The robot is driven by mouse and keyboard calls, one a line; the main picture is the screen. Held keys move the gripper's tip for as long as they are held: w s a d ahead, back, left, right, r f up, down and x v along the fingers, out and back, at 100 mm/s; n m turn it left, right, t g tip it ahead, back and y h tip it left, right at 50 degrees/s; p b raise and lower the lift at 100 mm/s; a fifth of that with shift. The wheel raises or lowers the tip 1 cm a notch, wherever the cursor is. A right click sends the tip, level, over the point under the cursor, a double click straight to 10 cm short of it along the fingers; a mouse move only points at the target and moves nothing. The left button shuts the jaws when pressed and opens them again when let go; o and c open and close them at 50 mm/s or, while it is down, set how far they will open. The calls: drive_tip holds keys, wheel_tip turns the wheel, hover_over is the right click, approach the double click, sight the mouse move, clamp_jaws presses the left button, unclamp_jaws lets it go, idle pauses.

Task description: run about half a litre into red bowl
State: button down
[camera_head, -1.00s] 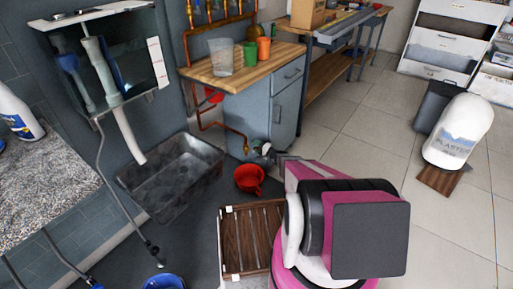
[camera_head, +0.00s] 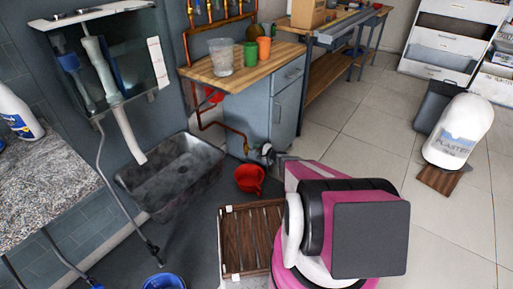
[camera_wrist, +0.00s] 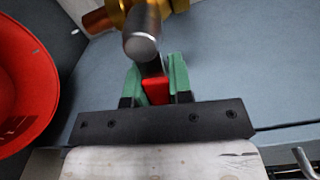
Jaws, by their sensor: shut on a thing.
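The red bowl (camera_head: 249,182) is low in front of the grey cabinet, below the copper pipe's end. It also shows at the left edge of the wrist view (camera_wrist: 22,88), partly cut off. My gripper (camera_wrist: 156,88) has green fingers closed on a small red handle (camera_wrist: 155,92) just under a brass tap (camera_wrist: 150,14) with a rounded metal end. In the head view my gripper (camera_head: 268,154) is small and partly hidden by my arm, right beside and above the bowl. I cannot see any water running or the level inside the bowl.
A dark grey trough (camera_head: 172,178) stands left of the bowl. A slatted wooden rack (camera_head: 250,240) lies in front. The wooden counter (camera_head: 235,78) carries a clear container (camera_head: 221,58), a green cup (camera_head: 250,55) and an orange cup (camera_head: 264,49).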

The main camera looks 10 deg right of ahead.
drive_tip(key=shift+s+a+f+m, duration=0.15)
drive_tip(key=shift+f+m, duration=0.35)
drive_tip(key=shift+m, duration=0.7)
drive_tip(key=shift+s+a+f+m, duration=0.15)
drive_tip(key=shift+f+m, duration=0.35)
drive_tip(key=shift+m, duration=0.7)
drive_tip(key=shift+d, duration=0.1)
drive_tip(key=c, duration=1)
unclamp_jaws()
drive_tip(key=v, duration=1)
drive_tip(key=shift+s+d, duration=0.25)
drive_tip(key=shift+s, duration=0.05)
idle(2.8)
